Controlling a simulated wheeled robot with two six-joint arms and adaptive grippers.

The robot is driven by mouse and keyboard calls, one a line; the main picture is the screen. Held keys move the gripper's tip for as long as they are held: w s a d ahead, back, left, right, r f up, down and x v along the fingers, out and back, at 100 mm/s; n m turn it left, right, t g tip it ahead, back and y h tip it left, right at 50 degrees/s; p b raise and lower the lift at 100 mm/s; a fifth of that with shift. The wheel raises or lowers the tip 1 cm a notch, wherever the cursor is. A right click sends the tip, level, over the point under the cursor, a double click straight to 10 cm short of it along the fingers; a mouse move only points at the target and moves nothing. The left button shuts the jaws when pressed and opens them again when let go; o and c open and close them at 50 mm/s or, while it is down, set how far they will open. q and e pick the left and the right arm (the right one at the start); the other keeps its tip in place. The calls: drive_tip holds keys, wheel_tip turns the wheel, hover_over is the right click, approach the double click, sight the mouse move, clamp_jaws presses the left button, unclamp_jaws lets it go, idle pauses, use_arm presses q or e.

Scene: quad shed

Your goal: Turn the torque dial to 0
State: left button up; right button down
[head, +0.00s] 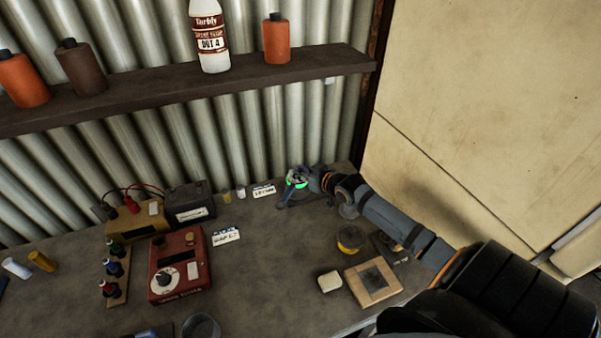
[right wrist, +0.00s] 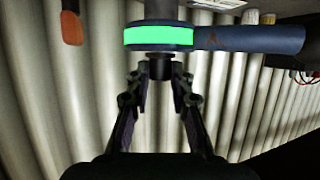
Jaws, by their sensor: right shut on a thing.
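In the right wrist view, a tool with a bright green band (right wrist: 158,37) and a blue-grey handle (right wrist: 250,40) crosses the top. A short dark knob (right wrist: 160,69) projects from its band towards my right gripper (right wrist: 160,84), whose fingers lie on either side of it and are shut on it. In the head view, my right gripper (head: 303,177) is at the back of the bench by the wall, beside the green band; the knob is hidden there. I cannot read a scale or zero mark on it. My left gripper is not in view.
A red box (head: 186,270) with a white-faced dial stands on the bench at the left, beside small bottles. A dark battery (head: 190,206) stands behind it. A shelf (head: 180,90) with bottles runs above. The middle bench is fairly clear.

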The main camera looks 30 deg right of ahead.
drive_tip(key=c, duration=1.2)
unclamp_jaws()
drive_tip(key=shift+o, duration=0.2)
wheel_tip(320, 180, up, 10)
